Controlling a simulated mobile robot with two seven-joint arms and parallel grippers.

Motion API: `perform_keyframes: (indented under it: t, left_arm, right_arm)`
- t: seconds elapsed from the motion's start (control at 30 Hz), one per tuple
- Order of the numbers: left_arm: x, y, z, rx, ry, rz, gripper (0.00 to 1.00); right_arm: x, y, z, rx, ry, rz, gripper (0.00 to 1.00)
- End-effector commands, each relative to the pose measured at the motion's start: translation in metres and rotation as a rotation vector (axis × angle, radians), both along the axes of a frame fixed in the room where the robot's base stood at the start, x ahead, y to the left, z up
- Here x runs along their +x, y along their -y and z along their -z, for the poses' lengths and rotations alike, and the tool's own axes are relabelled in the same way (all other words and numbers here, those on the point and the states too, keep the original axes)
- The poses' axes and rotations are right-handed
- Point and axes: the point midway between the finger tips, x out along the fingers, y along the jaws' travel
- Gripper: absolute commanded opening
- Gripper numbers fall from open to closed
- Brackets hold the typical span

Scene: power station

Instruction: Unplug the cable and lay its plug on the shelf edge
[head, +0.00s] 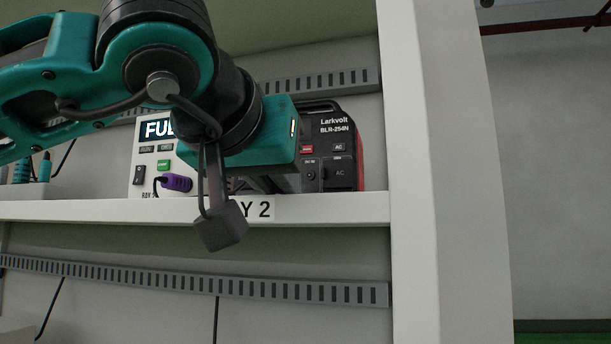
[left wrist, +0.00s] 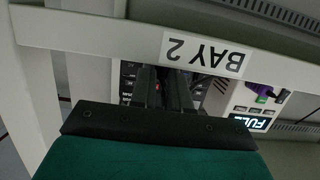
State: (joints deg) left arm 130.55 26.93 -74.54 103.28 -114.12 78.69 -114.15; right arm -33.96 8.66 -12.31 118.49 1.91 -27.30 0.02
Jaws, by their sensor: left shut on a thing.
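My left gripper (head: 262,184) reaches in above the shelf to the front of a black and red Larkvolt power station (head: 335,130). In the left wrist view, which is upside down, its dark fingers (left wrist: 165,90) are close together at the station's front panel. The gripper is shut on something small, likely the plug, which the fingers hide. I cannot tell whether it is still in its socket. The shelf edge (head: 330,208) runs just below, with a BAY 2 label (left wrist: 203,54). My right gripper is not in view.
A white unit (head: 148,157) with a FULL display stands to the left, a purple plug (head: 178,183) at its front. A white upright post (head: 412,250) bounds the shelf on the right. Teal items (head: 44,168) stand at far left. The shelf edge right of the label is bare.

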Motion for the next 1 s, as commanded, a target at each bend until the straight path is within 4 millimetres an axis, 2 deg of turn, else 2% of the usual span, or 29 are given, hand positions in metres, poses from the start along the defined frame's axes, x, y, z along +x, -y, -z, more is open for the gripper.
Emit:
perform_keyframes:
  t: [0.03, 0.33, 0.63, 0.83, 1.0]
  left_arm:
    - [0.000, 0.000, 0.001, 0.000, 0.000, 0.000, 0.17]
    - [0.000, 0.000, 0.001, 0.001, -0.001, -0.001, 0.46]
    - [0.000, 0.000, 0.001, 0.001, -0.001, -0.001, 0.46]
    - [0.000, 0.000, 0.001, 0.001, -0.001, -0.001, 0.46]
    - [-0.040, -0.013, -0.013, 0.000, 0.005, 0.001, 0.46]
  right_arm:
    - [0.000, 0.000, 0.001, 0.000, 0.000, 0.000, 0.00]
    - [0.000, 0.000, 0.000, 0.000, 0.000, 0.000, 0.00]
    - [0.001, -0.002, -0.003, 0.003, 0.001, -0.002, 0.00]
    - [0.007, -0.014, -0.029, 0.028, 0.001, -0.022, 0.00]
    - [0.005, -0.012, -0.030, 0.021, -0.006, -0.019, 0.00]
